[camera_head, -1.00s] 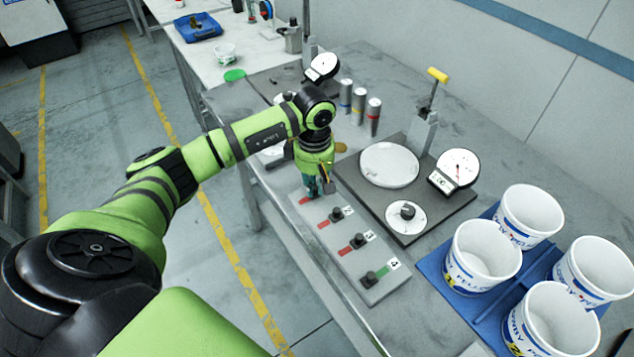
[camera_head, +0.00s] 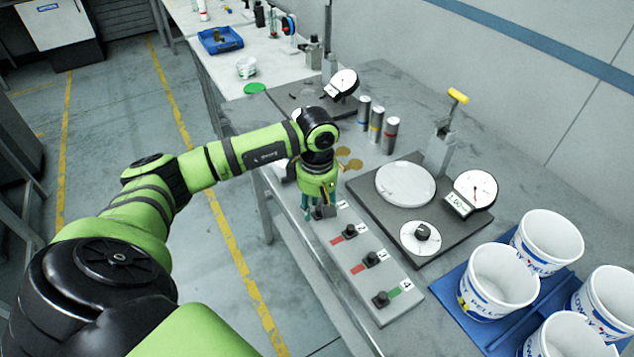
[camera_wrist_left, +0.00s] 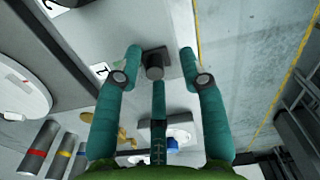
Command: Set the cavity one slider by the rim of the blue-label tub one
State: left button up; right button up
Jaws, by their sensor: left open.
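The cavity one slider is a black knob (camera_wrist_left: 156,62) on the grey slider strip (camera_head: 373,308), at the end nearest the gauges. In the left wrist view it sits between the tips of my left gripper (camera_wrist_left: 161,80), which also shows in the head view (camera_head: 318,210). The gripper is open, with its fingers on either side of the knob; contact cannot be told. The fingers partly hide this slider in the head view. The blue-label tub one (camera_head: 482,308) is white, with a yellow 1 mark, and stands upright at the near left of the blue tray. Its rim is visible.
Other sliders (camera_head: 349,231) run along the strip. A dark plate (camera_head: 440,246) carries a white disc, a small dial and a gauge (camera_head: 473,193). Three banded cylinders (camera_head: 376,124) stand behind. More tubs (camera_head: 548,240) fill the blue tray (camera_head: 458,284).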

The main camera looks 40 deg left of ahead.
aim_at(316, 209)
pick_arm(q)
notch_tip(316, 209, up, 12)
dwell(0.4)
jog(key=shift+s+f, duration=0.1)
jog(key=shift+s, duration=0.05)
dwell(0.3)
